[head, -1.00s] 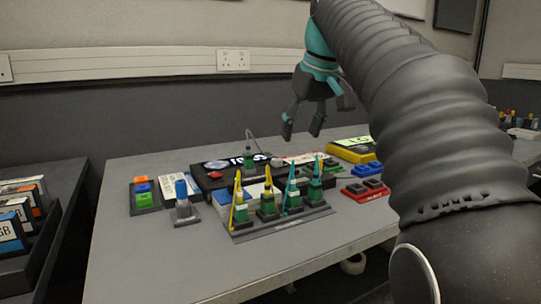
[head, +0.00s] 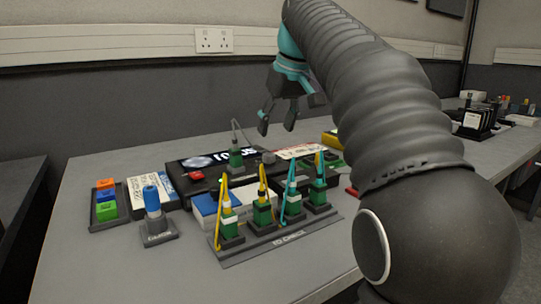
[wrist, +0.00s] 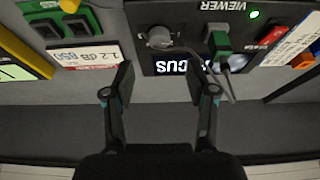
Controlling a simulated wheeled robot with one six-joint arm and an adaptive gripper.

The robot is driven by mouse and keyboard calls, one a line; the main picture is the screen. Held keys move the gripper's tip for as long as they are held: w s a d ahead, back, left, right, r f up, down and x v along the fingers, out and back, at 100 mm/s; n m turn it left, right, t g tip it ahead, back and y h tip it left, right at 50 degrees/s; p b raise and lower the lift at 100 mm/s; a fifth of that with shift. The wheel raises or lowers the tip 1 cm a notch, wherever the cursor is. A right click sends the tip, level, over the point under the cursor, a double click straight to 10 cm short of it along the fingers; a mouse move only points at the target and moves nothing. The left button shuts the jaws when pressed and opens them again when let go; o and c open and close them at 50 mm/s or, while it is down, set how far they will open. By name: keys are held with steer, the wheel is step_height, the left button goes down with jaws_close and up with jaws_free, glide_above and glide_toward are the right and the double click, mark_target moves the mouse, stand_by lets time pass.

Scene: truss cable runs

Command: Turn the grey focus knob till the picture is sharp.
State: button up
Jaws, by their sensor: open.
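The black viewer box (head: 180,185) lies at the back of the table, and in the wrist view (wrist: 290,80) it shows its label. Its grey round knob (head: 269,157) is on the right part of its top; the wrist view shows the knob (wrist: 160,38) just beyond my fingertips. The screen (head: 205,160) shows a pale disc and white letters, partly hidden in the wrist view; I cannot judge its sharpness. A green plug (head: 236,158) with a grey cable stands in the viewer beside the knob. My gripper (head: 277,125) is open and empty, above and behind the knob, touching nothing.
A rack of green plugs with yellow and teal cables (head: 280,240) stands in front of the viewer. A blue-capped holder (head: 155,215) and a block tray (head: 107,205) stand left. A red button (head: 197,176) is on the viewer. The front left table is clear.

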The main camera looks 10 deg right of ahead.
mark_target(269, 154)
steer(key=b+x, duration=0.1)
steer(key=x, duration=0.7)
steer(key=shift+b, duration=0.35)
steer(key=shift+r, duration=0.1)
jaws_close()
